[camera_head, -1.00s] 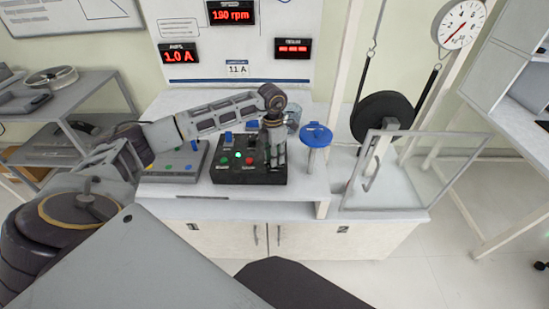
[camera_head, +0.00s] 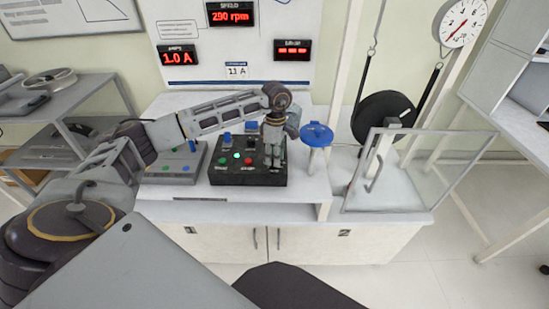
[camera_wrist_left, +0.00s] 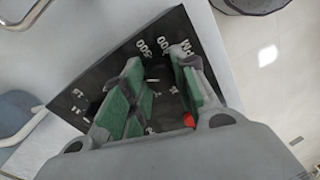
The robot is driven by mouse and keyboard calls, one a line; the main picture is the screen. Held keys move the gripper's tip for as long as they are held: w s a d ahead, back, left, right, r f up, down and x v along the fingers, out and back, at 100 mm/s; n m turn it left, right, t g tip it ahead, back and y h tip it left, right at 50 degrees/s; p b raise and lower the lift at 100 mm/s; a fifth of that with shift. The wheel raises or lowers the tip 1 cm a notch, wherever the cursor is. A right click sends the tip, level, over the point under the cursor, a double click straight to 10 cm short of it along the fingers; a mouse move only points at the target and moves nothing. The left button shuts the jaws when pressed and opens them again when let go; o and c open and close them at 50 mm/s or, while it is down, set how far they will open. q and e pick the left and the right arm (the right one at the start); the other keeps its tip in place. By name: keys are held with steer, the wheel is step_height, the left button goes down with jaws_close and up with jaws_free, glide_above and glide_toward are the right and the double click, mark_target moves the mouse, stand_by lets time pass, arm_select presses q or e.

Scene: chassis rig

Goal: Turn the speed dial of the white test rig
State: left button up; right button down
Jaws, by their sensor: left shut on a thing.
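The black control box (camera_head: 247,178) sits on the white test rig (camera_head: 178,209), with green and red buttons on its top. My left gripper (camera_head: 273,160) points down over the right part of the box and is shut on the speed dial, which the fingers hide in the head view. In the left wrist view the green-padded fingers (camera_wrist_left: 158,98) stand either side of the dial, over the panel (camera_wrist_left: 172,38) with its white rpm scale marks. The dial itself is barely visible between them. The speed display (camera_head: 232,14) reads 290 rpm. My right gripper is not in view.
A blue round-topped part (camera_head: 317,134) stands just right of the gripper. A grey box (camera_head: 172,167) with buttons lies to the left. Further right are a black wheel (camera_head: 382,117), a clear guard frame (camera_head: 398,168) and a round gauge (camera_head: 463,22). The amps display (camera_head: 178,53) reads 1.0 A.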

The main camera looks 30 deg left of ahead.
arm_select(q)
steer(key=shift+m, duration=1.1)
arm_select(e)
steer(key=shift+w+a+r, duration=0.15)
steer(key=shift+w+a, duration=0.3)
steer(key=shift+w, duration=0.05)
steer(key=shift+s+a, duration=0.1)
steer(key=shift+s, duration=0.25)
arm_select(q)
steer(key=o, duration=0.9)
steer(key=shift+c, duration=0.2)
steer(key=shift+o, duration=1)
steer(key=shift+r, duration=0.15)
step_height(320, 180, up, 12)
steer(key=shift+w, duration=0.45)
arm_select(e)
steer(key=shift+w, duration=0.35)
